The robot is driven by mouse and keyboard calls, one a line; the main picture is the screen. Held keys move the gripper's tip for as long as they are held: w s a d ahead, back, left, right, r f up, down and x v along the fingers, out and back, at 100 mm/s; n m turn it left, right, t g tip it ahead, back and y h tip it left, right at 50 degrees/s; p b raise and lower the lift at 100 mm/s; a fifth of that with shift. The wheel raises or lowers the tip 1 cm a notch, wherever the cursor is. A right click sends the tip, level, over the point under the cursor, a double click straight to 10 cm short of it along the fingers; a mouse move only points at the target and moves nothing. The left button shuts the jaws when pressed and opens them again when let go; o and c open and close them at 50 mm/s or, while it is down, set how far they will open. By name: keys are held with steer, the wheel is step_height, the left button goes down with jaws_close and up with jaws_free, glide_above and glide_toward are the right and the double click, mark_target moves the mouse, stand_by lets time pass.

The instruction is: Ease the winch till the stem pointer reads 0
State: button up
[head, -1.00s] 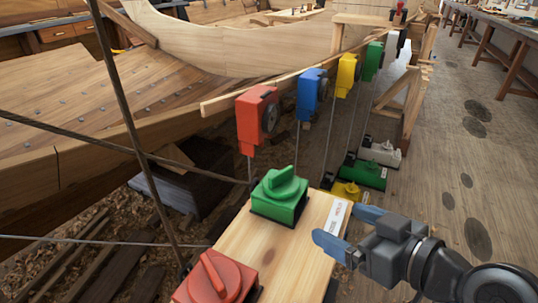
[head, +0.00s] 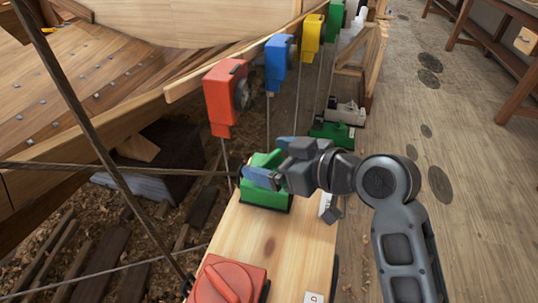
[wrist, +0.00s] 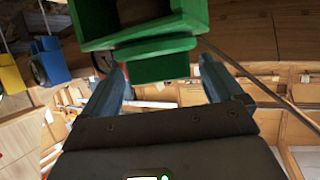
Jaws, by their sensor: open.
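On a pale wooden plank sit a green control box (head: 265,198) with a knob and a red control box (head: 228,284) with a knob. My gripper (head: 268,163) is at the green box, its blue fingers open on either side of the box's top. In the wrist view a green knob (wrist: 160,66) lies between the open fingertips, under the green box body (wrist: 130,22); contact cannot be told. Which part is the winch is unclear, and I cannot make out a stem pointer or its reading.
Red (head: 226,98), blue (head: 279,65) and yellow (head: 311,38) units hang on a batten along the hull, with cords running down. A dark diagonal pole crosses the left. Floor at right is open.

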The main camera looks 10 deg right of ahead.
steer(key=shift+w+a+f, duration=0.15)
steer(key=shift+w+a, duration=0.15)
steer(key=shift+w, duration=0.05)
steer(key=shift+c, duration=0.2)
steer(key=c, duration=0.9)
